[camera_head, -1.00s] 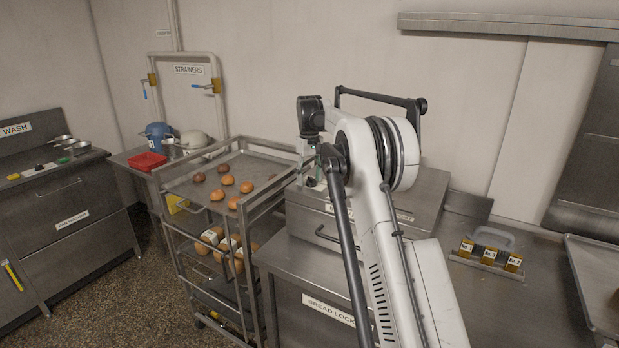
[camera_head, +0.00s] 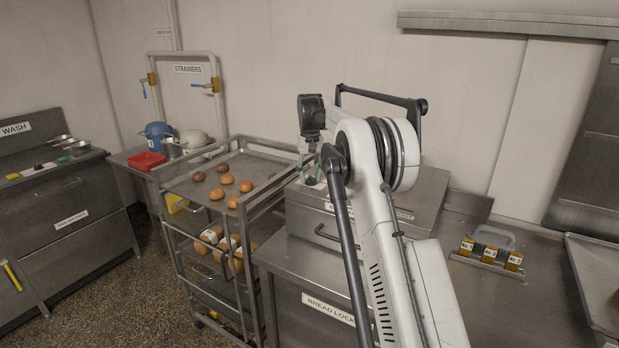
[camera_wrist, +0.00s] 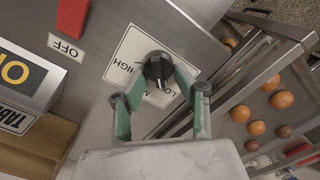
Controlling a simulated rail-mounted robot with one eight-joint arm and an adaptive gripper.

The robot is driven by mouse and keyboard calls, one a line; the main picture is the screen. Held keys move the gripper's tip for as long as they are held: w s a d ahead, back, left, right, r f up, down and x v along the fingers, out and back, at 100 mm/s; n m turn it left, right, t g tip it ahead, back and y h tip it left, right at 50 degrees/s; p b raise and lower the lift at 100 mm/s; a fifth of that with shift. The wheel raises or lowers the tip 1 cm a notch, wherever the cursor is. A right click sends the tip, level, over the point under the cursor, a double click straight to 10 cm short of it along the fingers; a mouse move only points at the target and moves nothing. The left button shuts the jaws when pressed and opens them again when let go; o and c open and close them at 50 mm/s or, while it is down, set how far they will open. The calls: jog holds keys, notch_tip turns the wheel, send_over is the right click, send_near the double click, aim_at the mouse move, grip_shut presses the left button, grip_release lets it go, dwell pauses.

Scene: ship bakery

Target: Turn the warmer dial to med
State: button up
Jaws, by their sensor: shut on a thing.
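The warmer is a steel box (camera_head: 425,192) on the counter under my arm. Its black dial (camera_wrist: 157,67) sits on a white plate (camera_wrist: 121,72) in the wrist view. HIGH and LOW are readable there; the middle label is mostly covered. The dial's pale pointer mark faces roughly toward the gripper, near the LOW side; its exact setting is hard to tell. My gripper (camera_wrist: 160,74) has its green-padded fingers on both sides of the dial and is shut on it. In the head view the gripper (camera_head: 310,168) is small over the warmer's left end.
A rack (camera_head: 262,205) with buns stands just left of the warmer. In the wrist view, a red piece (camera_wrist: 71,17) and an OFF label (camera_wrist: 67,47) lie beside the dial plate.

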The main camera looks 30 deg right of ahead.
jog(key=m, duration=0.4)
jog(key=shift+s+d+m+b, duration=0.1)
jog(key=shift+d+m+b, duration=0.1)
jog(key=shift+m+b, duration=0.15)
jog(key=shift+s+d+m, duration=0.15)
jog(key=shift+m, duration=1.8)
jog(key=o, duration=1.1)
notch_tip(320, 180, up, 12)
jog(key=shift+r, duration=0.1)
